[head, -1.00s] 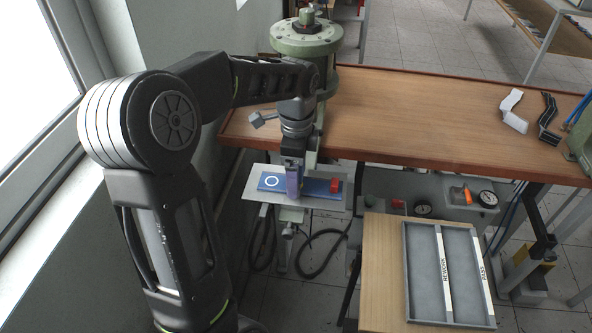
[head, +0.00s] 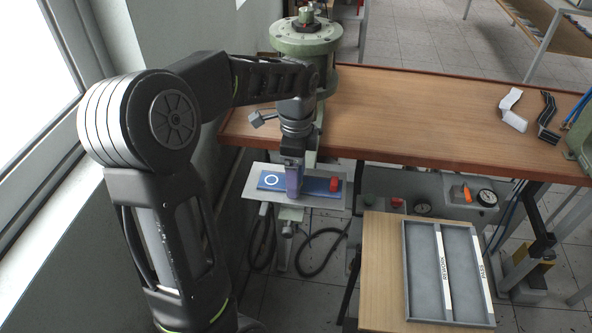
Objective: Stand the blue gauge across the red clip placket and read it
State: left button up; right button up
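My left gripper (head: 293,190) points straight down over a blue strip (head: 318,184) with a white ring (head: 271,181) at its left end. The strip lies on a pale metal plate (head: 247,190) below the bench edge. A purple-blue upright piece shows at the fingertips, close to or touching the strip. I cannot tell whether it is the blue gauge or part of the fingers, nor whether the fingers are shut. A small red piece (head: 335,184), perhaps the red clip placket, sits at the strip's right end, apart from the gripper. My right gripper is not in view.
A grey tray (head: 407,270) with two lanes and white label strips rests on a small wooden table (head: 380,270). A wooden bench (head: 420,120) carries a green cylinder machine (head: 306,42) and white (head: 512,110) and black (head: 547,115) bent parts. Dials and hoses are below.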

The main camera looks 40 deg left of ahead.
pick_arm(q)
jog(key=shift+f+b, duration=0.3)
jog(key=shift+f, duration=0.1)
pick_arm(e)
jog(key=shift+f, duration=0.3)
pick_arm(q)
jog(key=o, duration=1.6)
jog(key=shift+c, duration=0.2)
